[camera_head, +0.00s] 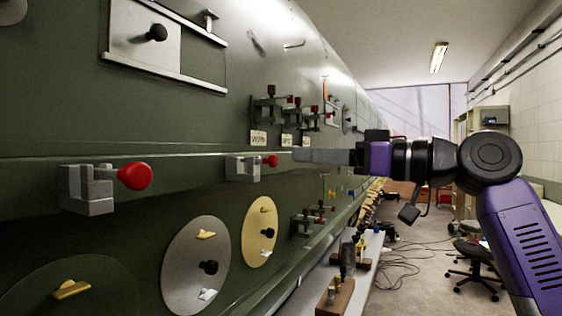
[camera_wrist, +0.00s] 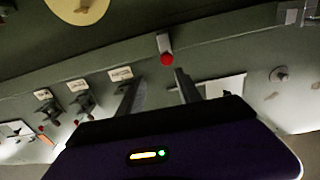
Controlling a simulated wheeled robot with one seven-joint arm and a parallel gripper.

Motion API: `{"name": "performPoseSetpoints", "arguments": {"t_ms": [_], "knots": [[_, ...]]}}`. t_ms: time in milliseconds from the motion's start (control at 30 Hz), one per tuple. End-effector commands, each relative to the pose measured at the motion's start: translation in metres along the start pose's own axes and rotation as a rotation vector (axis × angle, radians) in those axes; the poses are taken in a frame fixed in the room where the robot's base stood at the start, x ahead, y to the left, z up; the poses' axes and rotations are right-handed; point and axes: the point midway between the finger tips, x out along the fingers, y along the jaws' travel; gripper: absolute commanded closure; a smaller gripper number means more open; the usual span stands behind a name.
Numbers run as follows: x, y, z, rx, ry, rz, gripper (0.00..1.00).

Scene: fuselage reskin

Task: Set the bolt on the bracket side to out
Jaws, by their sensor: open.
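Two bolts with red knobs sit on the green fuselage side in the head view. The near bolt (camera_head: 128,178) is at the left, in a grey block. The farther bolt (camera_head: 255,166) is smaller and sits in a light grey block, knob pointing right. I cannot tell which is the bracket side. My gripper (camera_head: 298,155) is open and empty, its fingertips just right of the farther bolt's red knob. In the wrist view a red-knobbed bolt (camera_wrist: 167,52) shows just beyond the gap between my gripper's fingers (camera_wrist: 157,74), apparently untouched.
Several red-handled clamps (camera_head: 283,108) and white labels (camera_head: 258,138) are above the farther bolt. A grey disc (camera_head: 195,262) and a yellow disc (camera_head: 259,232) are below. A bench (camera_head: 366,262) with wooden blocks runs along the fuselage. Floor at right holds cables and a stool (camera_head: 475,262).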

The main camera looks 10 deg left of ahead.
Motion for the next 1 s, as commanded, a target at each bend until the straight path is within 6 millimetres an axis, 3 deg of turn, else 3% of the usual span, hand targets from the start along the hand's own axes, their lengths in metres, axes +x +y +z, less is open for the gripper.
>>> {"name": "performPoseSetpoints", "arguments": {"t_ms": [100, 267, 700, 1000], "knots": [[0.0, -0.011, 0.007, -0.015, -0.034, -0.044, 0.59], [0.011, -0.013, 0.01, -0.028, -0.047, -0.048, 0.59], [0.07, -0.014, 0.012, -0.028, -0.045, -0.045, 0.59], [0.077, -0.014, 0.014, -0.029, -0.044, -0.043, 0.59]]}}
